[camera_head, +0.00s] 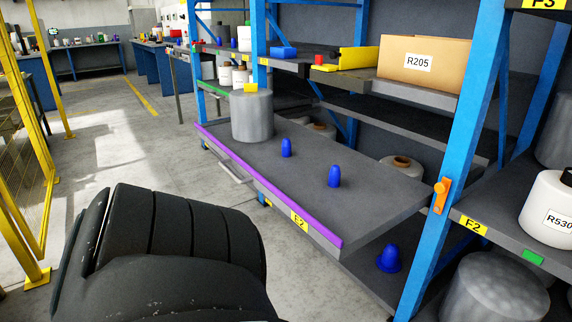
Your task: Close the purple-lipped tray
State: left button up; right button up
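The purple-lipped tray (375,202) is a grey shelf tray standing out from the blue rack toward the aisle. Its purple lip (268,185) runs along the front edge, with a yellow E2 label (299,221) below the right part. A pale handle-like bar (236,173) shows below the lip. A large dark ribbed part, apparently my own arm, fills the lower left, apart from the tray in the picture. No gripper fingers show.
A blue rack post (468,140) with an orange latch (441,194) stands at the tray's right. A lower level holds a blue cone (389,259). A box (424,65) marked R205 sits above. Yellow fencing (40,150) is at left; the aisle floor between is clear.

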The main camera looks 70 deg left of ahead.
aim_at(345, 198)
jog(key=u, duration=2.5)
